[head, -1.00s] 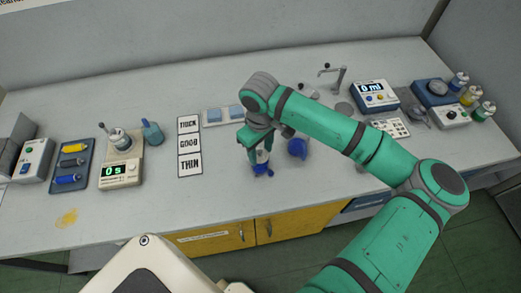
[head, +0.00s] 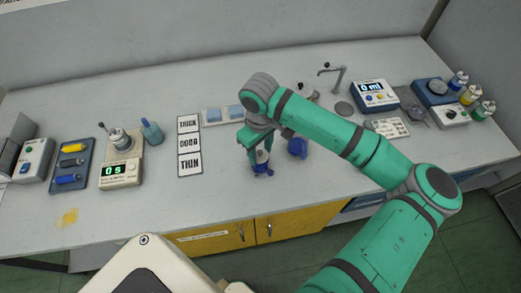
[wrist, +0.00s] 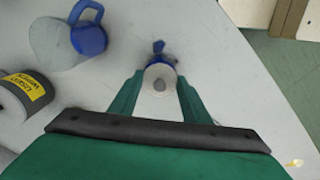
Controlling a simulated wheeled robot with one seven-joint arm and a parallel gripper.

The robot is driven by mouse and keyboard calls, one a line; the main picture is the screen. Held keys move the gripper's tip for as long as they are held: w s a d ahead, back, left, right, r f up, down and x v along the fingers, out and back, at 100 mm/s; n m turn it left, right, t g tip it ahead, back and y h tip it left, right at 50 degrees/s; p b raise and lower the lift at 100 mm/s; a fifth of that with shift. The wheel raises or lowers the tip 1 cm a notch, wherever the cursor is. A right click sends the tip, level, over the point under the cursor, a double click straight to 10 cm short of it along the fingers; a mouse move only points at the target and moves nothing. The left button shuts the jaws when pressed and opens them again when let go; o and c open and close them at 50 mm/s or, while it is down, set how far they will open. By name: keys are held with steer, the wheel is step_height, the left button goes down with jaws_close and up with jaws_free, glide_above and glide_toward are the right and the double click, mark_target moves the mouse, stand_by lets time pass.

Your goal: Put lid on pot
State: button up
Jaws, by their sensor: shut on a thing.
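My gripper (head: 257,145) is shut on a whitish round lid (wrist: 158,84) with a grey knob. In the wrist view its two green fingers close on the lid from both sides. A blue pot (head: 263,170) is directly below the lid near the front of the bench, and its blue edge (wrist: 158,60) shows past the lid. The lid covers most of the pot in the wrist view. I cannot tell whether the lid touches the pot's rim or is slightly above it.
A blue mug (head: 297,147) with a handle stands close by and shows in the wrist view (wrist: 88,38). A container with a yellow label (wrist: 25,92) is at the wrist view's left. The THICK/GOOD/THIN card (head: 189,145) lies left. The bench's front edge is near.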

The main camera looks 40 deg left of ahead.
steer(key=o, duration=1.6)
steer(key=shift+r, duration=0.1)
steer(key=shift+r, duration=3.4)
jaws_close()
steer(key=shift+f, duration=2.45)
